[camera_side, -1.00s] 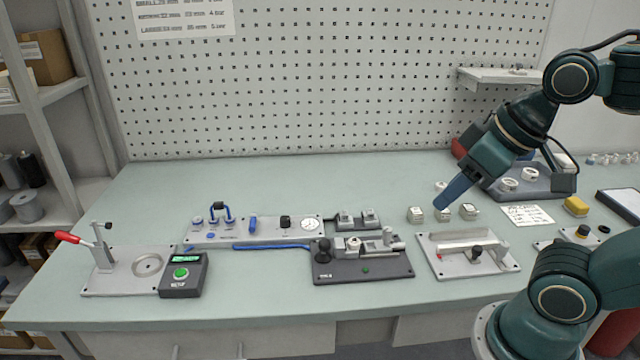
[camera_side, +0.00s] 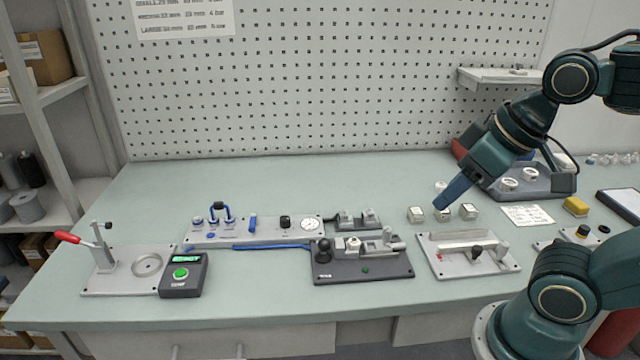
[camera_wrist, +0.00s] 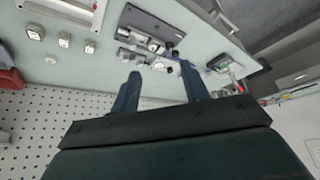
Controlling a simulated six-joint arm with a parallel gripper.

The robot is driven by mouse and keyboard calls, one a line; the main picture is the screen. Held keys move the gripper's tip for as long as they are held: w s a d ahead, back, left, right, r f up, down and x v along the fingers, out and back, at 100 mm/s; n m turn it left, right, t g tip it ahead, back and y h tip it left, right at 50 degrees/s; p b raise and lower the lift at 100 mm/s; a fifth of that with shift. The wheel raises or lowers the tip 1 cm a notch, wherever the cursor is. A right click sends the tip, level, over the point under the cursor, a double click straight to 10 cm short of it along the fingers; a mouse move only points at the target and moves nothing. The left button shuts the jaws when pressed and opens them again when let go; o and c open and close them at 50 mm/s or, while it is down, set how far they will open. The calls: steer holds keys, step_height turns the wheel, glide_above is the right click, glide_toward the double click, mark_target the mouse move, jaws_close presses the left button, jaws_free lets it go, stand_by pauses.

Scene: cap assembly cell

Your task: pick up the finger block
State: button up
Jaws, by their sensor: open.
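No part is plainly marked as the finger block. Candidates are two small grey blocks, the left one (camera_side: 345,220) and the right one (camera_side: 371,217), side by side behind the dark fixture (camera_side: 385,271). In the wrist view, grey parts (camera_wrist: 160,66) beyond the dark plate lie near and between my fingertips, too small to identify surely. My gripper (camera_side: 438,207) is in the air, tilted down and left. In the side view its blue fingers overlap the small white-topped blocks; the height gap cannot be told. The wrist view shows my gripper (camera_wrist: 161,71) open, its two fingers apart and empty.
White-topped blocks (camera_side: 416,214) stand in a row right of the candidates. A light plate with a bar handle (camera_side: 432,262) is in front of them. A grey panel with gauge and knobs (camera_side: 270,232) lies left, and a pegboard (camera_side: 330,80) behind.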

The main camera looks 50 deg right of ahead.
steer(key=n+g, duration=0.6)
steer(key=n, duration=0.3)
glide_above(370, 211)
step_height(370, 211, down, 9)
steer(key=shift+a, duration=0.1)
steer(key=shift+f, duration=4.25)
steer(key=shift+f, duration=2.6)
